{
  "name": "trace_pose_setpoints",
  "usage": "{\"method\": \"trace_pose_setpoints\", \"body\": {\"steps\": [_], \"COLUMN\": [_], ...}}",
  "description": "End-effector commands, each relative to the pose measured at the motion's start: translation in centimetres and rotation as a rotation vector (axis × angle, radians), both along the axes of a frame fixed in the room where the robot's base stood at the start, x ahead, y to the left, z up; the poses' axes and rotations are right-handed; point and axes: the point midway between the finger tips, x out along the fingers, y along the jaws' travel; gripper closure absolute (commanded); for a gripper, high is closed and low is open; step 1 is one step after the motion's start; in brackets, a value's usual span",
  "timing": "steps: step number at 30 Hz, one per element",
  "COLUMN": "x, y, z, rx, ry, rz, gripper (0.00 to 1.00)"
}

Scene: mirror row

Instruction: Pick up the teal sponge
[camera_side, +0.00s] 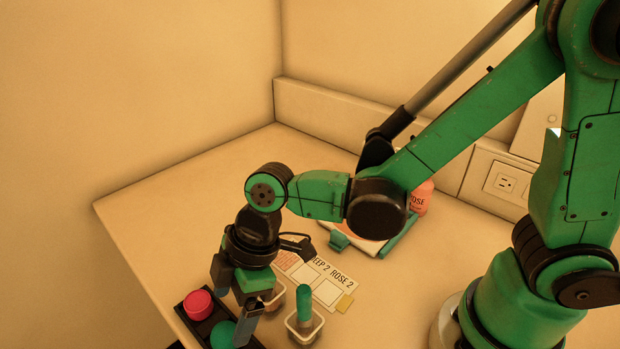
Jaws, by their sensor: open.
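A teal rounded sponge (221,334) sits in the black tray (187,322) at the bottom left, beside a pink rounded sponge (198,303). My gripper (230,317) is open and points down over the tray's right part. Its near finger overlaps the teal sponge's right edge in the picture, and the other finger is farther back. I see nothing held between the fingers. Whether a finger touches the teal sponge cannot be told. Part of the sponge and of the tray is hidden by the gripper.
Right of my gripper, a small square cup (304,329) holds a green upright piece (304,302); another cup (275,300) is partly hidden. A printed card (328,292) lies behind. A pink bottle (421,198) and a teal-edged item (399,238) are farther back. The table's left is clear.

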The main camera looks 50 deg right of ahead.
Motion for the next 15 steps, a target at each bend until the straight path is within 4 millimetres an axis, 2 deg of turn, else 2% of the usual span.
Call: {"method": "trace_pose_setpoints", "body": {"steps": [7, 15], "x": [0.3, 0.4], "y": [1.0, 1.4], "z": [-2.5, -3.6], "rx": [0.0, 0.0], "ry": [0.0, 0.0], "rz": [0.0, 0.0], "gripper": [0.17, 0.17]}}
